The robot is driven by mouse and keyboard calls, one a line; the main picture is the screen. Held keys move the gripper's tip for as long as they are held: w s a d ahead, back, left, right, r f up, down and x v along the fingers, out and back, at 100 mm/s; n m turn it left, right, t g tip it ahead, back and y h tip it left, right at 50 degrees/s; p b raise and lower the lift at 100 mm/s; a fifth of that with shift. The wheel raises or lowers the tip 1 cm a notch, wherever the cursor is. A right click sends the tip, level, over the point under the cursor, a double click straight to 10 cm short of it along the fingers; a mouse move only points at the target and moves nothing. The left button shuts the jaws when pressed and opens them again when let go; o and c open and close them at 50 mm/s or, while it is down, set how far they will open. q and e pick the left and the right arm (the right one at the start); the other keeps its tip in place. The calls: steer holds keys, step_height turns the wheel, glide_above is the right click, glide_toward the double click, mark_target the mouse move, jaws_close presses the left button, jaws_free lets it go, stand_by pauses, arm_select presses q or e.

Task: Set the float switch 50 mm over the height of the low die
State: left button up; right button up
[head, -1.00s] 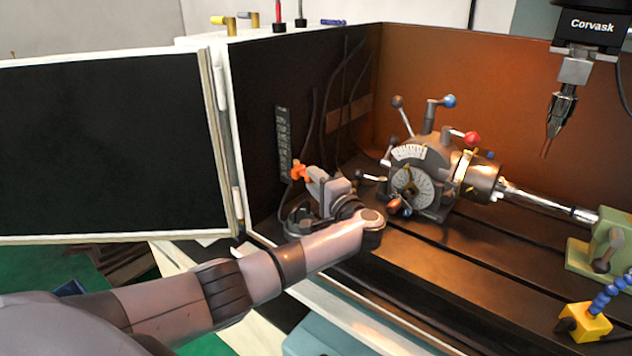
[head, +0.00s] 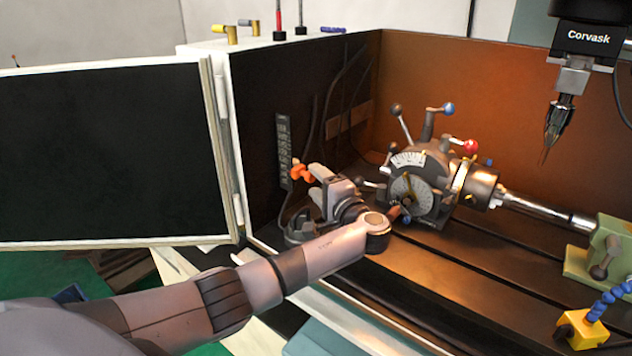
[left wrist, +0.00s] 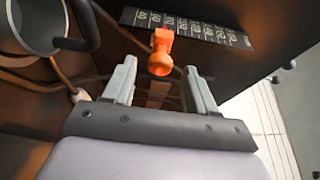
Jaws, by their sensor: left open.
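The float switch is a small orange piece (head: 302,173) on the dark left inner wall of the machine. It stands beside a dark scale strip (head: 284,150) with pale marks. My left gripper (head: 319,181) is open just right of the orange piece. In the left wrist view the orange float switch (left wrist: 161,52) shows between and just beyond the tips of my two open fingers (left wrist: 160,70), with no clear contact. I cannot make out which part is the low die. My right gripper is not in view.
An indexing head with a dial (head: 412,192) and several ball-ended levers stands right of my gripper. A tool spindle (head: 560,115) hangs at the right above a green tailstock (head: 600,250). An open door panel (head: 110,150) is at left. Dark cables run along the wall.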

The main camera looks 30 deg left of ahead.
arm_select(q)
steer(key=v, duration=0.6)
stand_by(0.5)
